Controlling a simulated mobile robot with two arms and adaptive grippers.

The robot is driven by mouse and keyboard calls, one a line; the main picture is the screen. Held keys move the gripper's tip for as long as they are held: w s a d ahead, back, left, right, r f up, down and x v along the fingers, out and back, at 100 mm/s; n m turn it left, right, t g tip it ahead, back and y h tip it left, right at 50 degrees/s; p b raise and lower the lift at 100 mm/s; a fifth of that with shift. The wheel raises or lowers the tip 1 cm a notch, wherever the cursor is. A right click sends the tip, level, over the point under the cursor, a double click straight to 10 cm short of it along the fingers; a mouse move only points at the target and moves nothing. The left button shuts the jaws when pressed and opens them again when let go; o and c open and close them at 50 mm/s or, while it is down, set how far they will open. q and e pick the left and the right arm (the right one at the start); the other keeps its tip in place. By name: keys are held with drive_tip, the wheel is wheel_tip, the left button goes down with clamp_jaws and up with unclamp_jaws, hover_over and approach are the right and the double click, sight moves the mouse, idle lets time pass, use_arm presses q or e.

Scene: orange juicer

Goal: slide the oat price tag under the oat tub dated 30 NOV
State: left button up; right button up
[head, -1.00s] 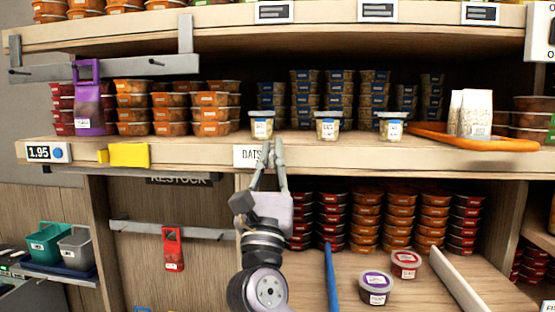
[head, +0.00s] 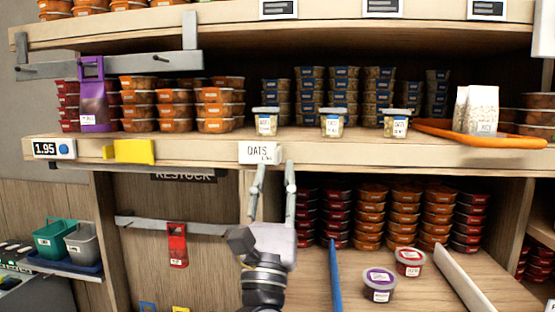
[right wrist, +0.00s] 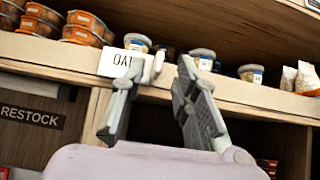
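The white OATS price tag (head: 260,153) is on the front edge of the middle shelf, left of centre. It also shows in the right wrist view (right wrist: 120,63). My left gripper is not in view.
Stacked tubs and a blue divider (head: 334,278) are on the lower shelf.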

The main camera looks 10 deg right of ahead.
drive_tip(key=v, duration=0.6)
drive_tip(key=shift+s+f, duration=0.15)
drive_tip(key=shift+s, duration=0.1)
